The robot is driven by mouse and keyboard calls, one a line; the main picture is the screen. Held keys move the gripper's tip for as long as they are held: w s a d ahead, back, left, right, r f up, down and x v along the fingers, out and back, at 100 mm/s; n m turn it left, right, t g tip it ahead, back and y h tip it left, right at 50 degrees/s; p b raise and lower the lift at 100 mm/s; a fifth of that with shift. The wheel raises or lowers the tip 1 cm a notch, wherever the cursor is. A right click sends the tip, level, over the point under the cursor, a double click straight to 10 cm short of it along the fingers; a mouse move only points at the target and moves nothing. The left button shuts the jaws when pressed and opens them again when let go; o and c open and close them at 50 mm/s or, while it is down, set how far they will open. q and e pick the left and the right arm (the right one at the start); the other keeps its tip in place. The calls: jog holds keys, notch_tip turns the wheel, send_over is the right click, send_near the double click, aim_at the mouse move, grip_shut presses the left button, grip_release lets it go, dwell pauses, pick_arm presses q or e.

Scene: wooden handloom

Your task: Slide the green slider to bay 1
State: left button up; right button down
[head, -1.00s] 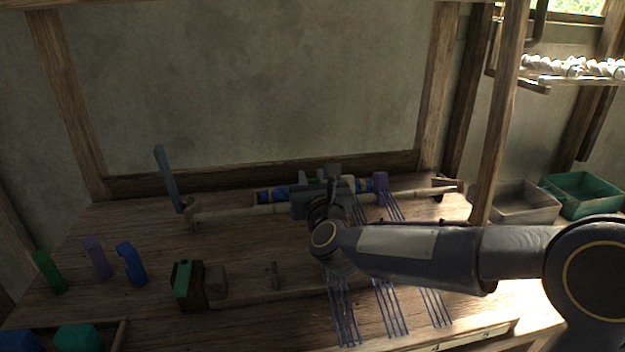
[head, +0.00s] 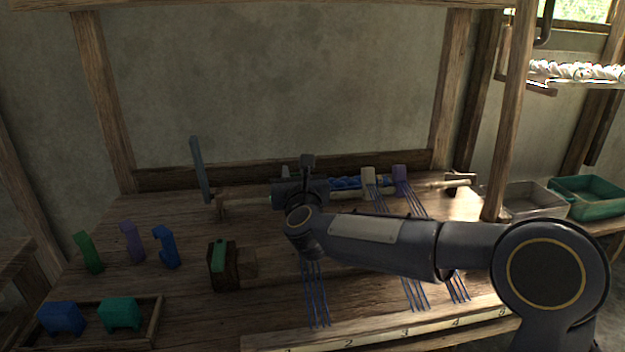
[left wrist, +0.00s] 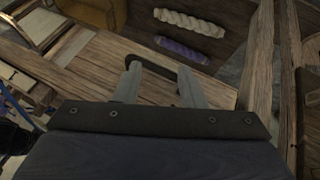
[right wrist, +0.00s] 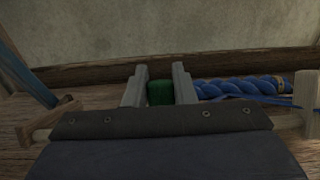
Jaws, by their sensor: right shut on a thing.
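The green slider (right wrist: 160,92) is between the fingers of my right gripper (right wrist: 159,88) in the right wrist view. That gripper is shut on it. In the head view my right gripper (head: 297,180) is at the left part of the pale rod and hides nearly all of the slider. A cream slider (head: 369,177) and a purple slider (head: 400,175) sit farther right on the rod. The number strip (head: 405,332) runs along the front edge, with bay 1 at its left end. My left gripper (left wrist: 158,85) shows only in its wrist view, open and empty.
A blue-grey upright lever (head: 200,168) stands left of my right gripper. Blue twisted yarn (head: 345,184) lies behind the rod. Coloured pegs, a dark block with a green top (head: 219,258) and a tray (head: 152,325) are at left. Bins (head: 590,200) stand at right.

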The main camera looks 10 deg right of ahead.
jog(key=a, duration=0.5)
jog(key=c, duration=1.2)
grip_release()
jog(key=shift+s, duration=0.1)
jog(key=s, duration=0.7)
jog(key=shift+s+b, duration=0.35)
jog(key=shift+b, duration=0.05)
